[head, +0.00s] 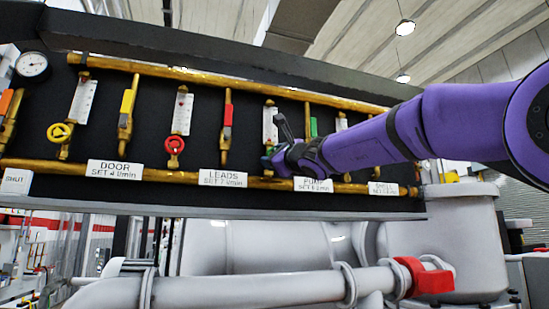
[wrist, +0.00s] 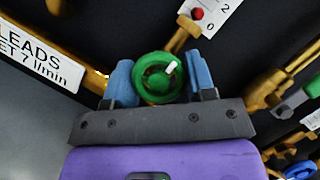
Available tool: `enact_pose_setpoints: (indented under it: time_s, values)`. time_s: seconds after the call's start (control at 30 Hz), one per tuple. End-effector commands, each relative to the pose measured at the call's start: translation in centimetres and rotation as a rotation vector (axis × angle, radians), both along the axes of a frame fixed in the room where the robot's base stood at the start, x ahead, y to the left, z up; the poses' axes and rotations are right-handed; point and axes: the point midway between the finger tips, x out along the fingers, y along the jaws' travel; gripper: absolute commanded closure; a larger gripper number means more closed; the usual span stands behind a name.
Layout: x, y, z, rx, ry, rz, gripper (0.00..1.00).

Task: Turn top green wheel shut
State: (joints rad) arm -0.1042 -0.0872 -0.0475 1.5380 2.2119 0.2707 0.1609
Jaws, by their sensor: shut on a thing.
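The green wheel (wrist: 158,77) is on a brass valve below a white flow gauge, near the upper middle of the wrist view. It carries a small white mark at its upper right. My gripper (wrist: 160,80) has its two blue fingers on either side of the wheel, shut on it. In the head view my gripper (head: 270,160) is at the panel beside the PUMP label (head: 313,185), and it hides most of the wheel there.
The black panel also holds a yellow wheel (head: 60,132), a red wheel (head: 174,146), a yellow lever (head: 128,101) and a red lever (head: 227,115). A blue wheel (wrist: 300,170) shows at the lower right of the wrist view. Brass pipes run above and below. Grey pipework (head: 240,290) stands beneath the panel.

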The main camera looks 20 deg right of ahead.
Motion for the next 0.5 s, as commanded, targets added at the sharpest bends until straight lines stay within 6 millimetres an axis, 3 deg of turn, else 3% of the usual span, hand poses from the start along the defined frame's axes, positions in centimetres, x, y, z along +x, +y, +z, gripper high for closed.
enact_pose_setpoints:
  time_s: [0.17,0.2,0.3,0.5]
  values:
    - [0.07,0.04,-0.18,0.001,0.003,0.000,0.73]
    - [0.07,0.04,-0.16,0.000,0.003,0.000,0.45]
    - [0.05,0.03,-0.12,0.000,0.003,0.000,0.24]
    - [0.02,0.03,-0.06,0.000,0.001,0.000,0.24]
